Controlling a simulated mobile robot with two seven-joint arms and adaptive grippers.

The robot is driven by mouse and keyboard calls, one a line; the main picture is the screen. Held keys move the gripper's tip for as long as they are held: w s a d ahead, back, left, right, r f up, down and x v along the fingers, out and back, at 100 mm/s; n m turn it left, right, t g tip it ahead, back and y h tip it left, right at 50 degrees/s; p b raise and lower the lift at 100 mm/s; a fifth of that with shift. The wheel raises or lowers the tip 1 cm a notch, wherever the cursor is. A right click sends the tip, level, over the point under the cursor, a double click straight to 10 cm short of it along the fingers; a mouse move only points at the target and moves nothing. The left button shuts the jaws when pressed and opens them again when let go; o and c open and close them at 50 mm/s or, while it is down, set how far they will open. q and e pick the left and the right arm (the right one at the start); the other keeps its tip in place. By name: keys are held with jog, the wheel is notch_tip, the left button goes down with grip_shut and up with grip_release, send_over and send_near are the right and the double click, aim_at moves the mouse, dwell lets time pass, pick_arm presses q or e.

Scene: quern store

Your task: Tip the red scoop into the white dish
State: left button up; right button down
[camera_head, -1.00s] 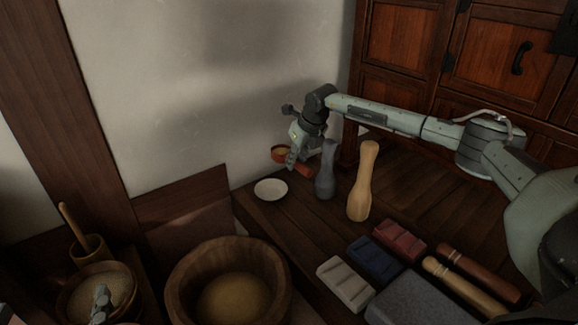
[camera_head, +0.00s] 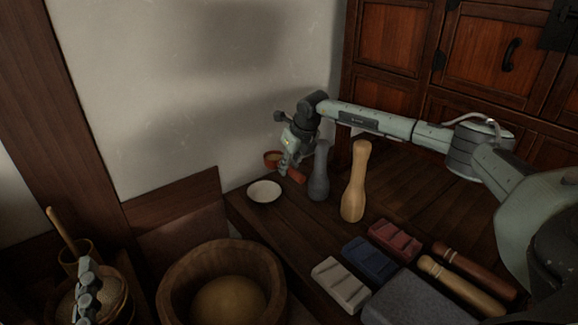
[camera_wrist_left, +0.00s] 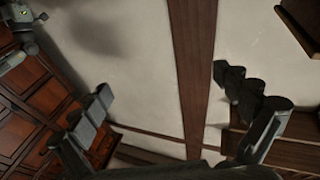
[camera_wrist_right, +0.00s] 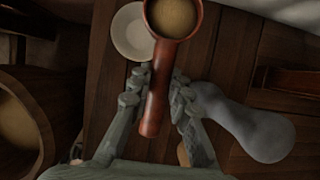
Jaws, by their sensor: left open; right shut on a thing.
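The red scoop (camera_head: 271,157) is held above the table, just behind and above the white dish (camera_head: 264,191). In the right wrist view the scoop's bowl (camera_wrist_right: 186,29) holds tan contents and partly overlaps the dish (camera_wrist_right: 126,42). My right gripper (camera_head: 291,170) is shut on the scoop's red handle (camera_wrist_right: 154,105). The scoop looks about level. The dish looks empty and stands at the table's left end. My left gripper (camera_head: 87,294) is low at the left, above a tan-filled bowl. Its fingers are apart and empty in the left wrist view (camera_wrist_left: 170,105).
A grey pestle-like piece (camera_head: 319,172) stands close to my right gripper, with a pale wooden one (camera_head: 355,180) beside it. White (camera_head: 341,284), blue (camera_head: 371,259) and red (camera_head: 396,238) blocks lie nearer. A large wooden tub (camera_head: 272,272) stands left of the table.

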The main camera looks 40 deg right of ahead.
jog(key=shift+f, duration=0.35)
jog(key=shift+f+b, duration=2.05)
jog(key=shift+f, duration=0.2)
jog(key=shift+a+r, duration=0.1)
jog(key=shift+a, duration=0.05)
jog(key=shift+r+h+p, duration=0.2)
jog(key=shift+h+p, duration=0.1)
jog(key=shift+h, duration=0.7)
jog(key=shift+s+d+f+y+b, duration=0.1)
jog(key=shift+d+f+y+b, duration=0.25)
jog(key=shift+y, duration=0.35)
jog(key=shift+a+r+y, duration=0.1)
jog(key=shift+a+y, duration=0.05)
jog(key=shift+y, duration=0.15)
jog(key=shift+a+r+h+p, duration=0.15)
jog(key=shift+r+h+p, duration=0.05)
jog(key=shift+h+p, duration=0.5)
pick_arm(q)
notch_tip(320, 180, up, 6)
jog(key=s+t+h, duration=0.1)
jog(key=s+t, duration=0.1)
jog(key=t, duration=0.2)
jog(key=shift+s+a, duration=0.25)
jog(key=shift+a, duration=0.2)
